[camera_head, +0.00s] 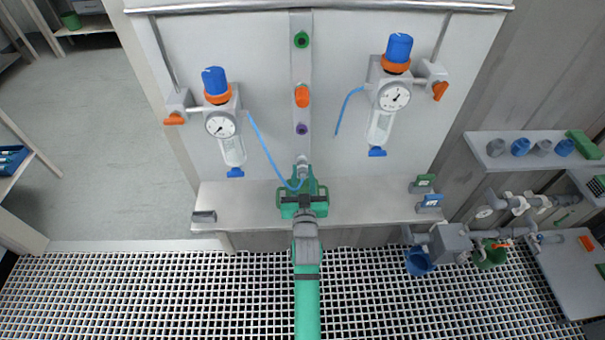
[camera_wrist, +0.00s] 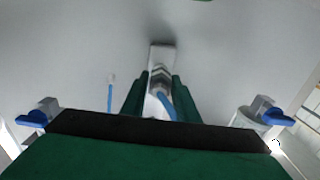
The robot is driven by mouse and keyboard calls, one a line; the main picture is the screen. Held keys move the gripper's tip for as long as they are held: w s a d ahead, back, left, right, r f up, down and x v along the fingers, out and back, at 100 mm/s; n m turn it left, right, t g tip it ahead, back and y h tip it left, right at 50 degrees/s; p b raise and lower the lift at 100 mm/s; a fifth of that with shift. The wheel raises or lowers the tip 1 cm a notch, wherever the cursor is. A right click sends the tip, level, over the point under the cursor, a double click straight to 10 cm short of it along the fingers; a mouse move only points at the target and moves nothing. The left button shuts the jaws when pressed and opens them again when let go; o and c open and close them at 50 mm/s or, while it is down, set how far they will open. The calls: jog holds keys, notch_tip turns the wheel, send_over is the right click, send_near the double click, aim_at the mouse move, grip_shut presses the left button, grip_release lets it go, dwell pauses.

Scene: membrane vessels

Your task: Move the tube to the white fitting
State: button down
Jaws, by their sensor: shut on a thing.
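The blue tube (camera_head: 262,143) runs from the left regulator down to my gripper (camera_head: 303,184). My gripper is shut on the tube near its end, in front of the lower part of the wall panel. In the wrist view the tube (camera_wrist: 164,102) bends between the two green fingers (camera_wrist: 158,95). The white fitting (camera_head: 302,163) is at the bottom of the central strip, just beyond the fingertips. In the wrist view a pale fitting (camera_wrist: 161,56) lies straight ahead, in line with the tube end. Whether they touch or a gap remains cannot be told.
Green (camera_head: 301,40), orange (camera_head: 302,96) and purple (camera_head: 301,129) fittings line the strip above. A second blue tube (camera_head: 344,112) hangs loose from the right regulator (camera_head: 391,98). A shelf (camera_head: 370,205) lies below the panel, with small blocks at its ends.

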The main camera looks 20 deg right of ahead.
jog(key=shift+w+d, duration=0.1)
jog(key=shift+w, duration=0.3)
jog(key=c, duration=1.3)
grip_release()
jog(key=v, duration=1)
jog(key=shift+s, duration=0.4)
